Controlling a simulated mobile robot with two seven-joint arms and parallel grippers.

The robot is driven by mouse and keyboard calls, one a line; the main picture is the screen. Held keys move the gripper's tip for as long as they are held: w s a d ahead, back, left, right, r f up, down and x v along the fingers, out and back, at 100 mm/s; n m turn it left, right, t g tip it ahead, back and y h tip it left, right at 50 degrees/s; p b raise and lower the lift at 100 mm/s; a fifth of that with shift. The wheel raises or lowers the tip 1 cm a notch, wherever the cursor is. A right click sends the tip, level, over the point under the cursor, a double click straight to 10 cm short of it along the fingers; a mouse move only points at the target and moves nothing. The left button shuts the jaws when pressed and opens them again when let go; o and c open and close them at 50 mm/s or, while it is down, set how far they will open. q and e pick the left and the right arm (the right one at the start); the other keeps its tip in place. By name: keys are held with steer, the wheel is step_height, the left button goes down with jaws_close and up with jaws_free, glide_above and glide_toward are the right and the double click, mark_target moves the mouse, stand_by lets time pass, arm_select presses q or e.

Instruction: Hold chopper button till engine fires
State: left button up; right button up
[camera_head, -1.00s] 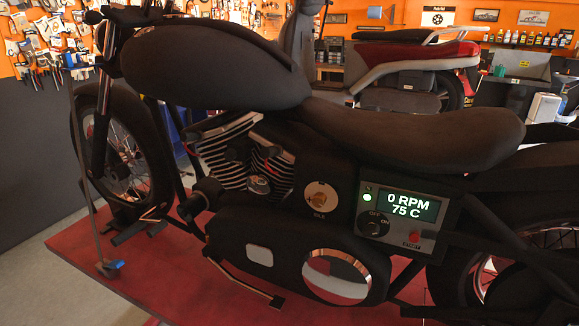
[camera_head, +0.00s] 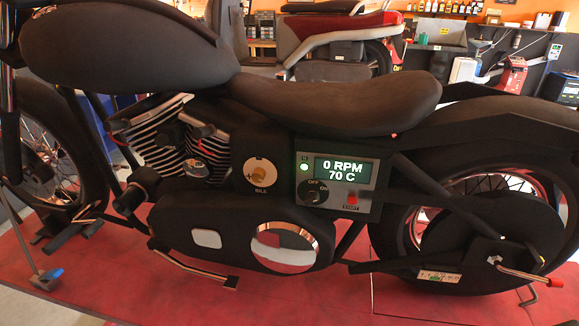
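The black chopper (camera_head: 340,108) stands side-on across the head view. Its control panel (camera_head: 334,182) sits below the seat, with a lit display (camera_head: 342,170) reading 0 RPM and 70 C. A small green light (camera_head: 304,167) glows at the panel's upper left. A black OFF/ON knob (camera_head: 312,190) is below it. The red START button (camera_head: 352,198) is at the panel's lower right, and nothing touches it. A round idle dial (camera_head: 260,172) sits left of the panel. Neither of my grippers shows in the view.
The bike stands on a red lift platform (camera_head: 330,300). A blue-ended lever (camera_head: 48,277) is at the front left. A red-handled crank (camera_head: 530,275) sticks out near the rear wheel. Another red motorcycle (camera_head: 335,30) and a workbench (camera_head: 500,75) stand behind.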

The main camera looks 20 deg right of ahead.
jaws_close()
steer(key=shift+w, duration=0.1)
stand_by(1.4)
